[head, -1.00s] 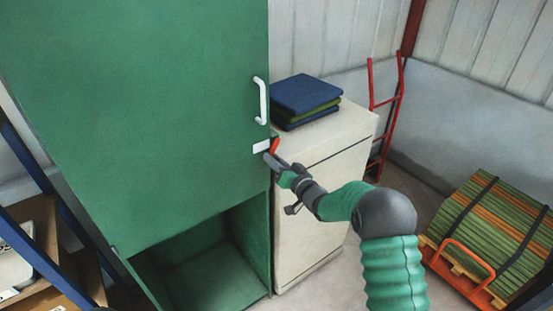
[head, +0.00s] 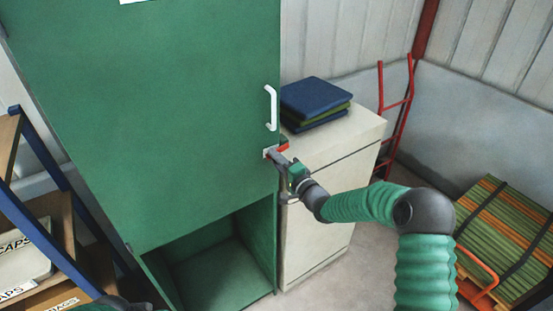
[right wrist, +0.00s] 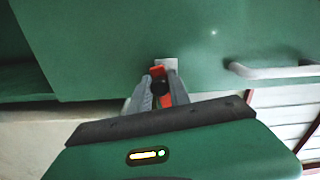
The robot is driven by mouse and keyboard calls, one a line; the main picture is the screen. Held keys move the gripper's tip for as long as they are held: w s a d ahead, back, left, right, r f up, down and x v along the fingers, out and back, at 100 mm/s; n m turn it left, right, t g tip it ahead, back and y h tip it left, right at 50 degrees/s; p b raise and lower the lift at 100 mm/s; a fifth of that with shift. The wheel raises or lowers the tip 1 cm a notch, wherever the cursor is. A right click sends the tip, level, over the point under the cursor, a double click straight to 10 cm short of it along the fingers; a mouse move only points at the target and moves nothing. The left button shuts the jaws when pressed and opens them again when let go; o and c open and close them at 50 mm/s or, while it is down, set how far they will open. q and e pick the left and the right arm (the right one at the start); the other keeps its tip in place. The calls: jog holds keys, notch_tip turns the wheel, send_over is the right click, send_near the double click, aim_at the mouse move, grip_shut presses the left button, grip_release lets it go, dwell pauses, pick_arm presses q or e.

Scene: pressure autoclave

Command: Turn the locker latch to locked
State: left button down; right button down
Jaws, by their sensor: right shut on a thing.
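The tall green locker (head: 150,120) has its door shut above an open lower bay. Its red latch (head: 284,147) sits on a small white plate (head: 267,153) at the door's right edge, below the white handle (head: 271,108). The latch lies nearly level, its red end pointing right. My right gripper (head: 274,157) is shut on the latch and partly hides it. In the right wrist view, the red latch (right wrist: 157,71) shows between the fingers (right wrist: 158,88), in front of the plate (right wrist: 171,64).
A cream cabinet (head: 320,225) with folded blue and green cloths (head: 315,98) stands right of the locker. A red hand truck (head: 398,110) leans behind it. A strapped green stack (head: 505,235) lies at right. Shelving (head: 45,215) stands at left.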

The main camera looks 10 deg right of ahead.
jog(key=shift+d+r+m, duration=0.1)
jog(key=shift+r+m, duration=0.3)
jog(key=shift+m, duration=0.4)
jog(key=shift+r+p, duration=0.1)
jog(key=shift+p, duration=0.2)
jog(key=c, duration=1.3)
grip_release()
jog(key=shift+o, duration=0.3)
jog(key=shift+s+d, duration=0.1)
jog(key=shift+d, duration=0.05)
jog(key=b+v, duration=0.3)
jog(key=v, duration=1.4)
